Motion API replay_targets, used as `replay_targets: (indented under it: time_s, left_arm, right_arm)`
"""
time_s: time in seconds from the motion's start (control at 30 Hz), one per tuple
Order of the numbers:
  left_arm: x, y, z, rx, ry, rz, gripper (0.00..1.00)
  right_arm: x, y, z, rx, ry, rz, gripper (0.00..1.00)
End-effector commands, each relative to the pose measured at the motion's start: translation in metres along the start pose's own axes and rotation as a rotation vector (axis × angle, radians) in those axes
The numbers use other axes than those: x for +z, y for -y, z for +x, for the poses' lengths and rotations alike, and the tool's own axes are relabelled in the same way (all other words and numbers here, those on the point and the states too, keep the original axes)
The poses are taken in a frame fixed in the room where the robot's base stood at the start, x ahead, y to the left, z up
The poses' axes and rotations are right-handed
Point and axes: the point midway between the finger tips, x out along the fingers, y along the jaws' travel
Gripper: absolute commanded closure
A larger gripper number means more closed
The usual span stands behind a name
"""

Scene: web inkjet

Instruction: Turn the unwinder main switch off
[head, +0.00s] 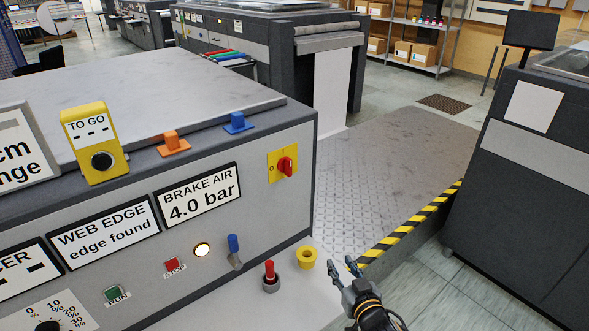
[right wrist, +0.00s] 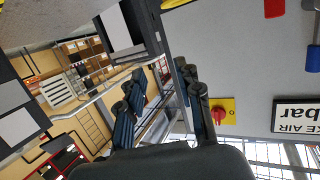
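The main switch (head: 285,166) is a red rotary knob on a yellow plate, on the right part of the unwinder's grey front panel. The plate has a mark at the top and a 0 at the left. The knob's grip looks about upright, towards the top mark. In the right wrist view the switch (right wrist: 218,114) shows just right of the fingers. My right gripper (head: 344,273) is below and to the right of the switch, apart from it. In the right wrist view its two dark fingers (right wrist: 160,95) are spread with nothing between them. My left gripper is not in view.
Below the switch, a red-topped plug (head: 270,276) and a yellow ring (head: 307,257) stand on a pale ledge. A blue lever (head: 234,251) juts from the panel. A treadplate platform (head: 395,165) with a striped edge lies right of the unwinder.

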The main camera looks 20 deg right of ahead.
Motion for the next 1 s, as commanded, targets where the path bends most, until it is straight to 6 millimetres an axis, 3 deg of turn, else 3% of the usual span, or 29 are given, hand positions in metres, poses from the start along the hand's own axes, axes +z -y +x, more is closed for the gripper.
replay_targets:
  time_s: [0.03, 0.1, 0.2, 0.3, 0.57, 1.0]
  left_arm:
    - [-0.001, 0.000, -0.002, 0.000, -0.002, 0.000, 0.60]
    - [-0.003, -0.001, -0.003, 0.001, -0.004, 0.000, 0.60]
    - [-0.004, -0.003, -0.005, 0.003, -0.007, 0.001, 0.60]
    - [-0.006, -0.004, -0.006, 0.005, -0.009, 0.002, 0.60]
    - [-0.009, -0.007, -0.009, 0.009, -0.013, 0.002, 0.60]
    - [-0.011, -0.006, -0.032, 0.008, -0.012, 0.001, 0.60]
  right_arm:
    - [-0.028, 0.000, 0.009, -0.030, -0.101, 0.007, 0.65]
    - [-0.064, 0.003, 0.016, -0.091, -0.241, 0.021, 0.65]
    - [-0.106, 0.012, 0.017, -0.199, -0.405, 0.030, 0.65]
    - [-0.133, 0.021, 0.013, -0.299, -0.513, 0.033, 0.65]
    - [-0.160, 0.035, 0.009, -0.415, -0.608, 0.032, 0.65]
    - [-0.209, 0.066, 0.070, -0.416, -0.609, 0.033, 0.65]
